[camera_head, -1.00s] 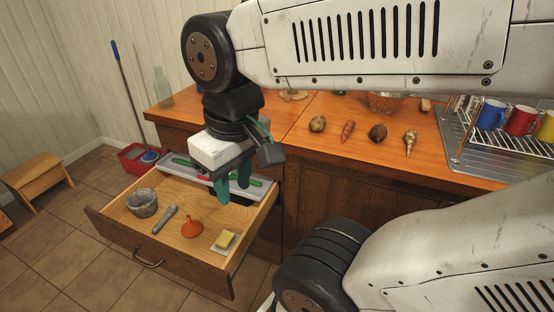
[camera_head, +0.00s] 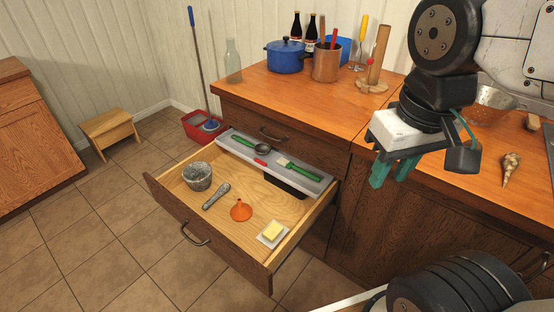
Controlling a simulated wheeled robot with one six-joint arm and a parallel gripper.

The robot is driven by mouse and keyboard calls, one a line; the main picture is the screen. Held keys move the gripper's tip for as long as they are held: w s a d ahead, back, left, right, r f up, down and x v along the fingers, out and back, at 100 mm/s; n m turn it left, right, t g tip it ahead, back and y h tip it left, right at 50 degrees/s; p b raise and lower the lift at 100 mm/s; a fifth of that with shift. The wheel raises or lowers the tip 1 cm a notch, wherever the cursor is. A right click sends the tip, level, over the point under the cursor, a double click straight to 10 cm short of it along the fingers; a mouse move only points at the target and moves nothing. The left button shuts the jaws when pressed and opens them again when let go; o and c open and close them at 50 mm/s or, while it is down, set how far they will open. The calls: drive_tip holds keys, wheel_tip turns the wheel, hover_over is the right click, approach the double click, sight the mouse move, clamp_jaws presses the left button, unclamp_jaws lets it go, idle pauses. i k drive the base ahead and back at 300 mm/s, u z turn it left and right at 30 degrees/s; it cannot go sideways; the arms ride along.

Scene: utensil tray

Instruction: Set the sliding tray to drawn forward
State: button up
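The sliding tray (camera_head: 232,147) is a long grey tray across the rear of the open wooden drawer (camera_head: 208,226), close to the cabinet front. It holds a green-handled scoop (camera_head: 245,144) and a green-handled brush (camera_head: 299,172), and has a red mark (camera_head: 260,162) on its front edge. A dark gap shows under its right end. My gripper (camera_head: 392,171) is to the right of the drawer, apart from the tray, in front of the counter. Its two teal fingers point down, stand apart and hold nothing.
In the drawer's front part are a grey pot (camera_head: 197,177), a grey-handled tool (camera_head: 216,196), an orange funnel (camera_head: 241,210) and a yellow sponge (camera_head: 272,231) on a white dish. The counter (camera_head: 290,95) carries a blue pot (camera_head: 284,56) and a copper holder (camera_head: 326,64).

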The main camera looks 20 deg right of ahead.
sight(272, 155)
drive_tip(key=u, duration=2.1)
drive_tip(key=i, duration=2)
drive_tip(key=z, duration=2.75)
